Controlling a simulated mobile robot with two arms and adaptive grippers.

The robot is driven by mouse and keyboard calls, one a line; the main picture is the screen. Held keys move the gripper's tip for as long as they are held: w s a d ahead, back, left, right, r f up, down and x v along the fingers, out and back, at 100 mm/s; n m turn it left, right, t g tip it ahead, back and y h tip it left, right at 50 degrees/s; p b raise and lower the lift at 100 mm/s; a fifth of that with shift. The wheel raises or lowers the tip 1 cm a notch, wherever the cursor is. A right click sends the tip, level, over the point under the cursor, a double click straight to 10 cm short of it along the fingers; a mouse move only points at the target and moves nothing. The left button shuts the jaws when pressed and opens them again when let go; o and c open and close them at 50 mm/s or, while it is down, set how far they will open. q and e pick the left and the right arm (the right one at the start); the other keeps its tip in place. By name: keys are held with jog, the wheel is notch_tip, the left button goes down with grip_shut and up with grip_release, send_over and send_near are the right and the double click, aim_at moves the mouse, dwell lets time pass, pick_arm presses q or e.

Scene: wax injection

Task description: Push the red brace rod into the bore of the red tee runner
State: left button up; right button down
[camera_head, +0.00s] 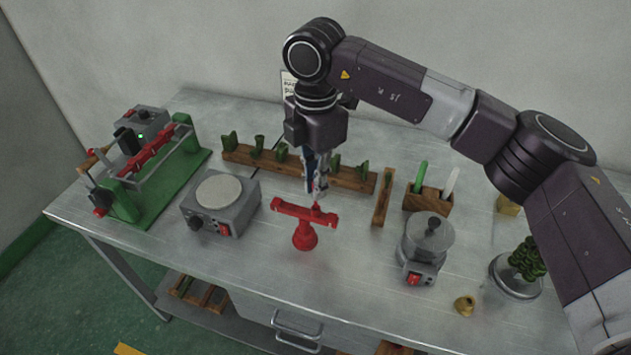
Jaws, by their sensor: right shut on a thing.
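The red tee runner (305,236) stands upright on the metal table, with a round red foot and a crossbar on top. My right gripper (317,193) points down just above the right half of the crossbar. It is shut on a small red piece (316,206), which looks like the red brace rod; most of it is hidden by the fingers. I cannot tell whether the rod touches the runner or is in its bore. My left gripper is not in view.
A wooden rack (250,158) with green pieces lies behind the runner. A grey hot plate (222,202) stands to the left, a grey pot (428,238) to the right. A green-based machine (150,205) is at far left. The table in front of the runner is clear.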

jog(key=shift+f, duration=0.3)
jog(key=c, duration=1.9)
grip_release()
jog(key=shift+c, duration=0.2)
notch_tip(320, 180, up, 12)
